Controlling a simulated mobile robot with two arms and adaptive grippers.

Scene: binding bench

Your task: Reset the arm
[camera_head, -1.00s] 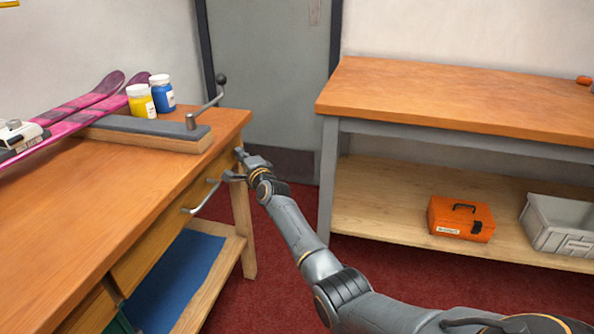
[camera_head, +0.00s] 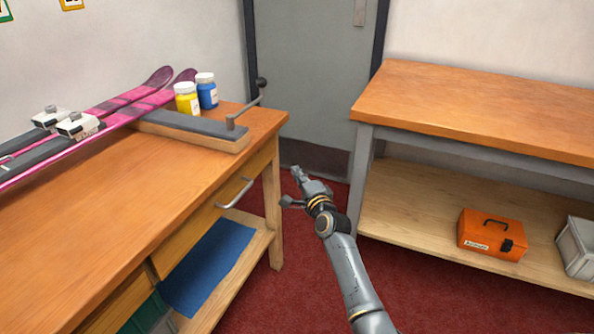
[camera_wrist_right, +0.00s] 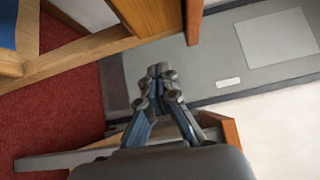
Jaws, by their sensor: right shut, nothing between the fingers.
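My right arm reaches up from the lower right in the head view. Its right gripper (camera_head: 291,186) is in the gap between the left bench and the back bench, above the red floor and in front of the grey door. It is clear of the bench drawer and its handle (camera_head: 235,194). In the right wrist view the fingers (camera_wrist_right: 160,75) are together with nothing between them. My left gripper is not in either view.
The left bench (camera_head: 130,215) carries pink skis (camera_head: 150,96), a yellow jar (camera_head: 187,99), a blue jar (camera_head: 207,91) and a vise-like block (camera_head: 190,130). The right bench (camera_head: 470,100) has an orange toolbox (camera_head: 491,234) and a grey bin (camera_head: 577,247) on its shelf. Red floor lies between.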

